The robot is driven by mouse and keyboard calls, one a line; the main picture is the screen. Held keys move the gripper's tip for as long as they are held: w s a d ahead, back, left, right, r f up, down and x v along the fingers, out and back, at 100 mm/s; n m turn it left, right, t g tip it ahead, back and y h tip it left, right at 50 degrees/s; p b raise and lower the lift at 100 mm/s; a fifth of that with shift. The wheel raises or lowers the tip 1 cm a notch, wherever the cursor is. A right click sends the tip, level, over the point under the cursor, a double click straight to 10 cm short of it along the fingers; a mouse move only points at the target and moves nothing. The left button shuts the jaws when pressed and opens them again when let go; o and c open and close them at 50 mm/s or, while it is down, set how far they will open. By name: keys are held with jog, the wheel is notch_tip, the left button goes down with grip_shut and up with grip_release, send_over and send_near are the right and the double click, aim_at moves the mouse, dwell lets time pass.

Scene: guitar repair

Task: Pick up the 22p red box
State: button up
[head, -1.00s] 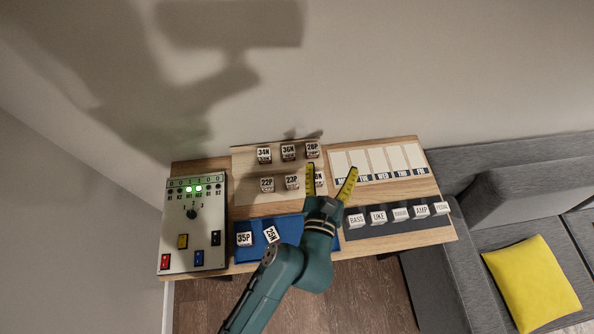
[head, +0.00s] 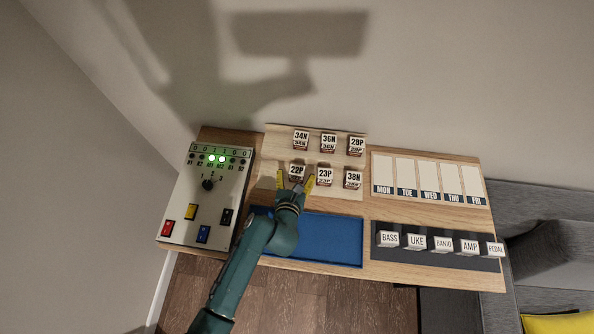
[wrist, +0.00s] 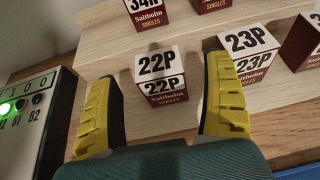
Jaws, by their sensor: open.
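The 22P box (head: 297,170) stands in the front row of boxes, at its left end. It has a white top and a dark red lower front reading "Saitholm Singles"; it also shows in the wrist view (wrist: 162,82). My gripper (head: 295,182) is open and empty, just in front of this box. In the wrist view my gripper's yellow fingers (wrist: 160,92) are on either side of the box, with gaps on both sides. The right finger is close to the 23P box (wrist: 247,52).
The 34N (head: 301,138), 36N (head: 328,142), 28P (head: 356,145) and 38N (head: 353,178) boxes stand nearby. A switch panel (head: 183,185) is at the left. My arm hides the left part of the blue tray (head: 335,240); its right part is bare.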

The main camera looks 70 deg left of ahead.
aim_at(298, 167)
jog(key=b+x, duration=0.1)
jog(key=x, duration=0.4)
jog(key=shift+a+b, duration=0.15)
jog(key=shift+b, duration=0.15)
jog(key=shift+c, duration=0.2)
jog(key=c, duration=1.4)
